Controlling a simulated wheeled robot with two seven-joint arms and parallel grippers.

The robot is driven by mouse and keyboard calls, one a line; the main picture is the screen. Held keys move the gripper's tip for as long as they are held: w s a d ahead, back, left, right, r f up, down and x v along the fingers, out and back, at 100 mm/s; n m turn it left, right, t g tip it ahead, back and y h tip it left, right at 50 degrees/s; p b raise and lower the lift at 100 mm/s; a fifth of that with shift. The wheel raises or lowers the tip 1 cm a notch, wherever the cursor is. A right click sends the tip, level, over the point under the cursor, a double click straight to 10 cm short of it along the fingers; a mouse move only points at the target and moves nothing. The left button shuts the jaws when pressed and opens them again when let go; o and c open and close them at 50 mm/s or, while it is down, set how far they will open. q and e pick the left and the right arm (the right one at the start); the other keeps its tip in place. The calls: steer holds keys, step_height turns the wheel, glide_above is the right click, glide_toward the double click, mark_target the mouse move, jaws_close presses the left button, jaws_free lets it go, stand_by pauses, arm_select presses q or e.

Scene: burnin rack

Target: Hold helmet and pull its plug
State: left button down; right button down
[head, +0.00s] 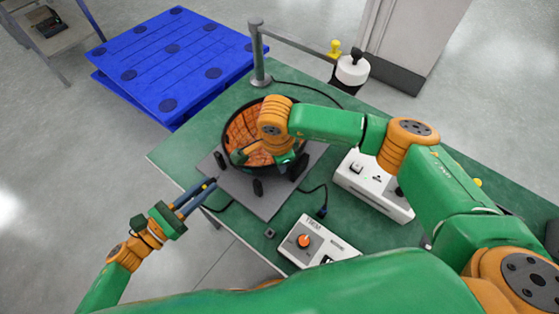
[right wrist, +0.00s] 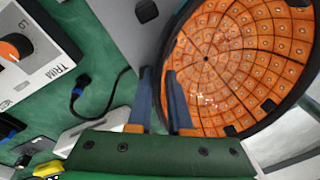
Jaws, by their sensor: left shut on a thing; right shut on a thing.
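The helmet (head: 240,132) is a round bowl with a black rim and orange panels inside, open side up on a grey plate (head: 262,199). It also shows in the right wrist view (right wrist: 232,62). My right gripper (right wrist: 171,72) is shut on its rim, one finger on each side; in the head view that grip is partly hidden by the wrist. My left gripper (head: 210,184) is at the plate's left edge, shut on a small dark plug-like piece, mostly hidden by the fingers.
A blue connector (head: 322,211) on a black cable lies right of the plate. A white box with an orange knob (head: 304,241) and another white box (head: 372,186) stand on the green table. A post with a rail (head: 260,55) rises behind. A blue pallet (head: 172,60) lies beyond.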

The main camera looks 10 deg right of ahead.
stand_by(0.3)
steer(key=c, duration=0.8)
jaws_free()
steer(key=shift+w+d+f, duration=0.1)
steer(key=shift+o, duration=0.2)
step_height(320, 180, up, 12)
steer(key=s, duration=0.2)
steer(key=shift+a, duration=0.4)
